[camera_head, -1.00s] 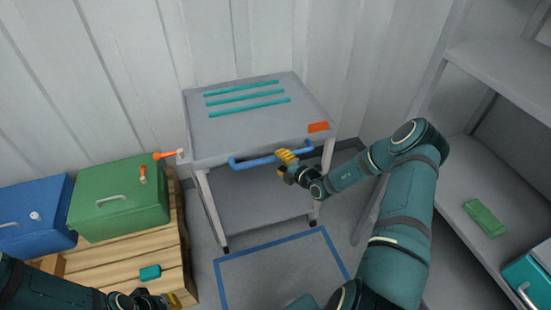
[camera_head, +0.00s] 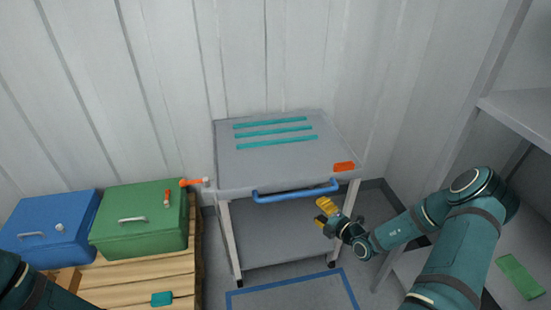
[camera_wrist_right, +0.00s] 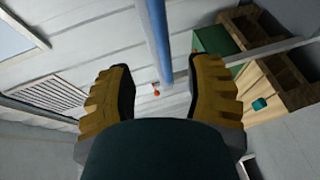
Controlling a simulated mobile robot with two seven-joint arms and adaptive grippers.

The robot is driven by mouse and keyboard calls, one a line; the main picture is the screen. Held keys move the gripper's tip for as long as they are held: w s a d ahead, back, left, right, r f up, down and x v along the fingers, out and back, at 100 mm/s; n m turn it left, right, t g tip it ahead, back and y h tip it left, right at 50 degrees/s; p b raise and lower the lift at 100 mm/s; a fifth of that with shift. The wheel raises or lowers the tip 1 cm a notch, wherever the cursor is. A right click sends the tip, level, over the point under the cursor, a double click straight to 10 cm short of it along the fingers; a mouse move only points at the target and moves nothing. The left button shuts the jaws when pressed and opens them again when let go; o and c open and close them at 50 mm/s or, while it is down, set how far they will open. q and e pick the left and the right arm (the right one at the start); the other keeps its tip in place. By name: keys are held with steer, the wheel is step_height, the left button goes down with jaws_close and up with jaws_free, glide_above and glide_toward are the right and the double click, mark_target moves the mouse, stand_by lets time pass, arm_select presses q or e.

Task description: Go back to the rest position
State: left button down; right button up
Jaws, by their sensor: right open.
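My right gripper (camera_head: 325,210) is open and empty, just below and to the right of the blue handle bar (camera_head: 297,193) on the front of the grey cart (camera_head: 265,165). It is apart from the bar. In the right wrist view the two yellow fingers (camera_wrist_right: 158,85) are spread, and the blue bar (camera_wrist_right: 158,40) shows beyond them with nothing gripped. My left arm (camera_head: 40,292) enters at the lower left corner of the head view, but its gripper is out of the picture.
A blue box (camera_head: 48,228) and a green box (camera_head: 140,222) stand on a wooden pallet (camera_head: 125,280) at left, with a small teal item (camera_head: 161,299). Grey shelves (camera_head: 525,118) with a green cloth-like piece (camera_head: 520,277) stand at right. A blue floor outline (camera_head: 290,283) lies before the cart.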

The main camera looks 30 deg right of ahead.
steer(key=s+a+f+n+g+y, duration=0.1)
steer(key=s+a+n+g+y, duration=0.3)
steer(key=a+n, duration=0.55)
steer(key=s+a+f+n+g+y, duration=0.2)
steer(key=a+n+g+y, duration=0.4)
steer(key=a, duration=0.6)
steer(key=s+a+n+g+h, duration=0.2)
steer(key=s+a+n+h, duration=0.2)
steer(key=n, duration=1.4)
steer(key=s+a+n+g+h, duration=0.2)
steer(key=s+a+n+h, duration=0.2)
steer(key=n, duration=1.4)
steer(key=s+a, duration=0.1)
steer(key=s, duration=0.2)
steer(key=shift+s+a+f+h, duration=0.15)
steer(key=shift+a+f+h, duration=0.1)
steer(key=shift+f+h, duration=0.15)
steer(key=shift+c, duration=0.3)
